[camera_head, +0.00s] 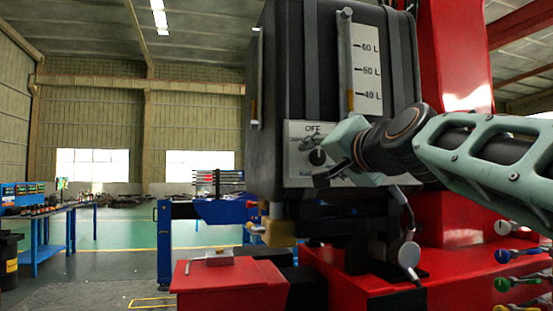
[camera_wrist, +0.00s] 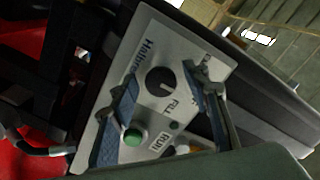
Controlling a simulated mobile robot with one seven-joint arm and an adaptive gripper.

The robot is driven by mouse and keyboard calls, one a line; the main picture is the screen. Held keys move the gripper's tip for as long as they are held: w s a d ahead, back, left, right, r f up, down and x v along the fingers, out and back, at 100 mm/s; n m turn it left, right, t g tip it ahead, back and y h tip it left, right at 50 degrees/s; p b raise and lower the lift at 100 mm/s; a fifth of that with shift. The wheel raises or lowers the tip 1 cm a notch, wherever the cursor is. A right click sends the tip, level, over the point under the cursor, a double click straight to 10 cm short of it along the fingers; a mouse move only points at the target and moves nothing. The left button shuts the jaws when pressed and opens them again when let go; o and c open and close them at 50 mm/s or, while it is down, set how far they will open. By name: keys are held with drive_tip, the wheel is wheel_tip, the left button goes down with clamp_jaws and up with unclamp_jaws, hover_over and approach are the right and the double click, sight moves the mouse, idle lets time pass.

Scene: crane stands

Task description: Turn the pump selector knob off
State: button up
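The pump selector knob (camera_head: 318,157) is a round black knob on a pale control panel (camera_head: 295,130), below the OFF label in the head view. In the wrist view the knob (camera_wrist: 160,81) is near the middle of the tilted panel. It bears a short white mark on its right part; which label this mark points to I cannot tell for sure. My gripper (camera_wrist: 161,80) is open, with one finger on each side of the knob and visible gaps between. In the head view my gripper (camera_head: 328,160) is in front of the panel and hides part of its labels.
A green button (camera_wrist: 132,138) is close to the left finger in the wrist view. The panel is on a dark tank (camera_head: 300,60) with a level scale (camera_head: 368,70). A red crane body (camera_head: 450,250) with coloured levers stands below right. Blue workbenches (camera_head: 50,235) stand far left.

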drive_tip(key=s+d, duration=0.2)
drive_tip(key=s, duration=0.9)
drive_tip(key=shift+s+d, duration=0.2)
drive_tip(key=shift+s, duration=0.2)
drive_tip(key=s+a+f+n+g, duration=0.2)
drive_tip(key=f+g, duration=0.1)
drive_tip(key=f, duration=1)
drive_tip(key=s+a+f+n+g, duration=0.1)
drive_tip(key=a+f+n+g, duration=0.15)
drive_tip(key=f, duration=1.05)
drive_tip(key=s+d+f+n+g+h, duration=0.1)
drive_tip(key=s+f+g+h, duration=0.15)
drive_tip(key=s+f, duration=0.55)
drive_tip(key=s+d+f+n+g+h, duration=0.1)
drive_tip(key=s+f+g, duration=0.25)
drive_tip(key=f, duration=0.85)
wheel_tip(320, 180, up, 25)
drive_tip(key=p, duration=2.4)
drive_tip(key=shift+d+p, duration=0.15)
drive_tip(key=shift+p, duration=0.15)
